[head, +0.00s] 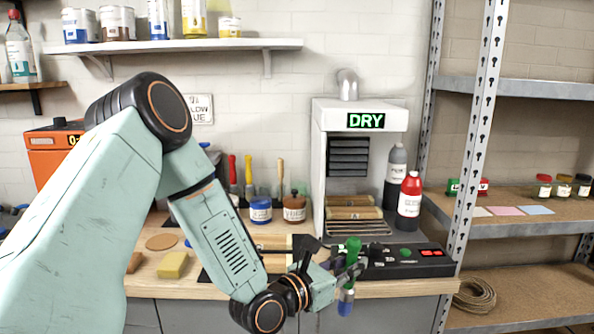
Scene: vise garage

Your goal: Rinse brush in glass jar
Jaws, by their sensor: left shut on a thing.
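My left gripper (348,270) is shut around a slim upright tool that looks like the brush (352,247). Its green end stands above the fingers, and a blue lower end (346,300) hangs below them, over the front edge of the bench. Fine detail of the brush is too small to tell. A small jar with brownish contents (294,209) stands on the bench behind and left of the gripper, beside a blue-labelled container (260,211). I cannot tell for sure which is the glass jar. My right gripper is out of view.
A white drying cabinet (364,117) marked DRY stands behind the gripper, with a black control panel (408,260) in front. A red bottle (410,196) and a grey bottle (396,165) stand beside it. A yellow sponge (173,265) lies at left. A metal rack (472,150) rises at right.

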